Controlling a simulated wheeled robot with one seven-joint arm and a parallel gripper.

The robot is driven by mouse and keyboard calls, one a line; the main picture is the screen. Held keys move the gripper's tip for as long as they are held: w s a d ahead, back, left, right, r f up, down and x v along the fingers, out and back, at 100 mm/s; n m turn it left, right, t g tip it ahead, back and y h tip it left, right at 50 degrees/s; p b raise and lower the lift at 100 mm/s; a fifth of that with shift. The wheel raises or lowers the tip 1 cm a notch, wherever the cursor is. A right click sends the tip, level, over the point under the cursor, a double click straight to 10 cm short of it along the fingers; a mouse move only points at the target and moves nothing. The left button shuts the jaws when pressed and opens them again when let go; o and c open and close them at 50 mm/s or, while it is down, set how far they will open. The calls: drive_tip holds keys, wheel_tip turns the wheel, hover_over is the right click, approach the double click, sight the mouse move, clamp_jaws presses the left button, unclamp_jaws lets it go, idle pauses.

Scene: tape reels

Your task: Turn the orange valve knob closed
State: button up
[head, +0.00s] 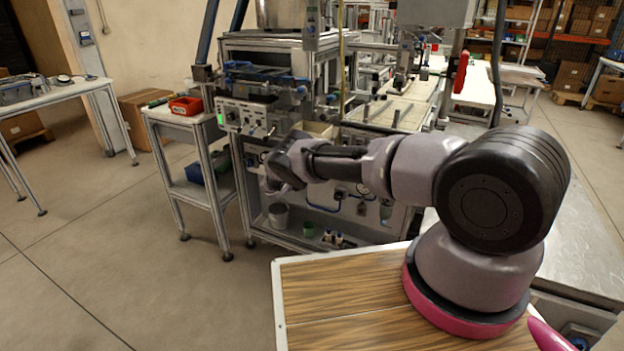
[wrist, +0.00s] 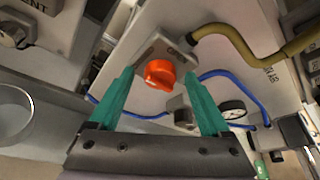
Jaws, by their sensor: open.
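The orange valve knob (wrist: 159,74) shows in the wrist view, mounted on a grey block on a pale machine panel. My gripper (wrist: 158,84) is open, with one teal finger to the left of the knob and the other to the right. The knob appears between the fingertips, with visible space on both sides; I cannot tell how deep the fingers reach around it. In the head view my gripper (head: 274,170) is at the front of the machine, and the knob is hidden there behind my arm.
Near the knob are a yellow-brown hose (wrist: 250,48), a blue tube (wrist: 248,84) and a round gauge (wrist: 232,109). A metal cup (wrist: 12,108) is at the left. In the head view a side table with a red bin (head: 186,106) stands left of the machine. The floor in front is clear.

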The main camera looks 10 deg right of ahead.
drive_tip(key=v, duration=1)
drive_tip(key=shift+s+a, duration=0.25)
drive_tip(key=shift+r, duration=0.1)
